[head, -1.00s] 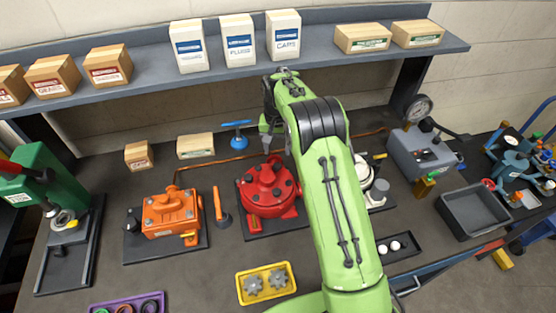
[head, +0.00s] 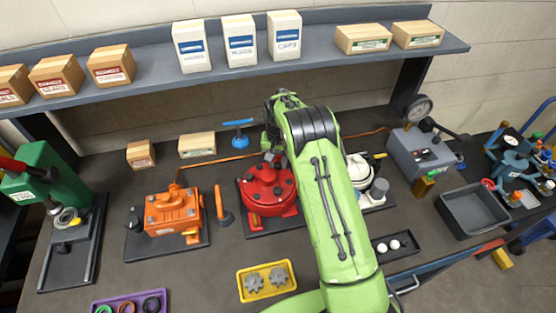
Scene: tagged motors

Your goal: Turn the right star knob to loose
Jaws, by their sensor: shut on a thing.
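The red motor (head: 266,203) stands on a dark base plate at the middle of the bench in the head view. Dark round knobs or bolts show on its top, too small to tell which are star knobs. My gripper (head: 272,160) is lowered at the back edge of the red motor, fingers pointing down. It is shut on a small part there, seemingly a knob; the grip itself is mostly hidden by the fingers and my green arm.
An orange motor (head: 172,212) stands to the left, with an orange-handled tool (head: 223,207) beside it. A blue-handled valve (head: 239,135) stands behind the red motor. A yellow tray (head: 266,282) with grey gears lies in front. A shelf (head: 200,68) with boxes runs overhead.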

